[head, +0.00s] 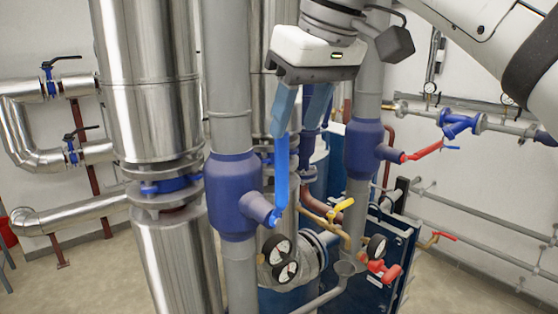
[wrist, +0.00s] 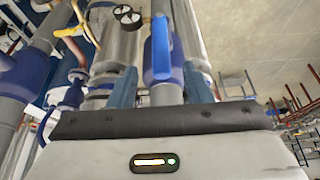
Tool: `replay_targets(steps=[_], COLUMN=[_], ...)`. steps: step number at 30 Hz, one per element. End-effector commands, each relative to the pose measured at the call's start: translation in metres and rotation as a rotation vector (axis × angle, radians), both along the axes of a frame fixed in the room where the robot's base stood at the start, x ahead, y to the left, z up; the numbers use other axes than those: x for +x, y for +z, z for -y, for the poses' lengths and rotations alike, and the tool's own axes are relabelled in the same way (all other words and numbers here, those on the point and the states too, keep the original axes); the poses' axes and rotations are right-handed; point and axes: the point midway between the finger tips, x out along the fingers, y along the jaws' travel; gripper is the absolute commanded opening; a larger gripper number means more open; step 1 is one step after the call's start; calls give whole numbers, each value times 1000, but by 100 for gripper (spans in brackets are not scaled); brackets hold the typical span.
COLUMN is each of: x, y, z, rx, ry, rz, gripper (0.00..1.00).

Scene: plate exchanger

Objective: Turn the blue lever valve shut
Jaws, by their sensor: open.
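The blue lever (head: 281,172) stands nearly upright, along its vertical grey pipe, on the side stub of a dark blue valve body (head: 232,190). My gripper (head: 299,118) is open at the upper end of the lever, fingers pointing down. In the head view the left finger meets or overlaps the lever's top; contact cannot be told. In the wrist view the lever (wrist: 162,50) shows between the two spread fingers of my gripper (wrist: 160,82), with its upper end toward them. Nothing is held.
A similar valve with a red lever (head: 424,151) is on the pipe to the right. Gauges (head: 279,258), a yellow-handled valve (head: 343,205) and a red-handled valve (head: 380,268) sit below. A large metal cylinder (head: 150,90) stands close on the left.

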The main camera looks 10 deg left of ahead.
Motion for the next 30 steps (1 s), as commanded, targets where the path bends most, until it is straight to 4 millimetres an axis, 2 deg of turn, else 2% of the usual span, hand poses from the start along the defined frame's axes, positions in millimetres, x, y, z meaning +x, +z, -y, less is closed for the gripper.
replay_targets(steps=[9, 13, 18, 25, 30], x=[8, 12, 13, 13, 13], y=[-46, -60, -67, -67, -67], z=[-22, -28, -31, -31, -32], rx=[-3, -2, -1, -1, -1], ry=[22, 25, 26, 27, 27], rz=[-3, -2, -1, 0, 0], gripper=[45, 45, 45, 44, 30])
